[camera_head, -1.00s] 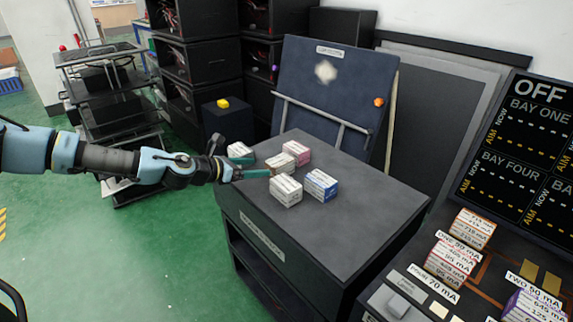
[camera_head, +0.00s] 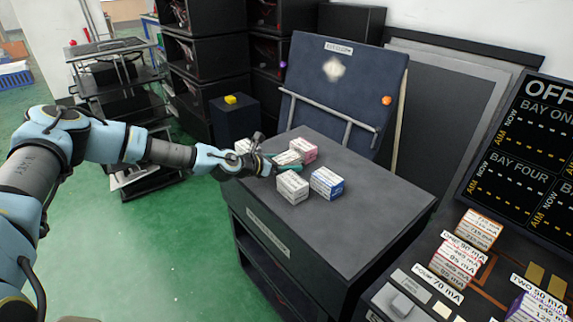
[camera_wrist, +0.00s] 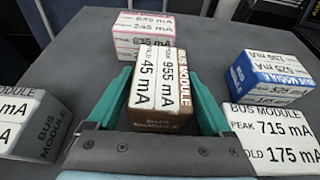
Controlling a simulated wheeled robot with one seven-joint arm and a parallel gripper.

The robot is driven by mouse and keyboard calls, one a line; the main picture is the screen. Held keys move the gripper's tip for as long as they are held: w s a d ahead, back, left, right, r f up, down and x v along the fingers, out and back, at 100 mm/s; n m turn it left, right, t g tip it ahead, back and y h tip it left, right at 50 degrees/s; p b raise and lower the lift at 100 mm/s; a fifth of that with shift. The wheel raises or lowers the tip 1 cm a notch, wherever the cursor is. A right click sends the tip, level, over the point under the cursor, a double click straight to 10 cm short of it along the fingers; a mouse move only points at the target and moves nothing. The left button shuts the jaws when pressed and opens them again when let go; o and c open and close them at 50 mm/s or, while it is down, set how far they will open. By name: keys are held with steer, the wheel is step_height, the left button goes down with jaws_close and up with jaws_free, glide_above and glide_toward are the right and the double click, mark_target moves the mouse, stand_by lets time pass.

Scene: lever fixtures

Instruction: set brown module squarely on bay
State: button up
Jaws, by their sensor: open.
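The brown module (camera_wrist: 160,90) shows in the wrist view with a white label reading 955 mA and 45 mA. It stands on the dark table, between the two teal fingers of my open gripper (camera_wrist: 158,74). I cannot tell whether the fingers touch its sides. In the head view my gripper (camera_head: 279,162) reaches in from the left among the modules, and the brown module (camera_head: 288,157) is partly hidden behind it. The bay panel (camera_head: 420,292) is at the lower right, with labelled bays; which bay is meant is not shown.
A pink module (camera_wrist: 143,35) stands behind the brown one. A blue module (camera_wrist: 270,75) and a white-labelled module (camera_wrist: 270,140) are to the right, and a grey module (camera_wrist: 35,120) to the left. The table's (camera_head: 370,215) right part is clear. A display (camera_head: 520,150) reads OFF.

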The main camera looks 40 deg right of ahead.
mark_target(286, 157)
jaws_close()
step_height(286, 157, up, 10)
steer(key=shift+r, duration=0.1)
steer(key=shift+a, duration=0.15)
stand_by(0.8)
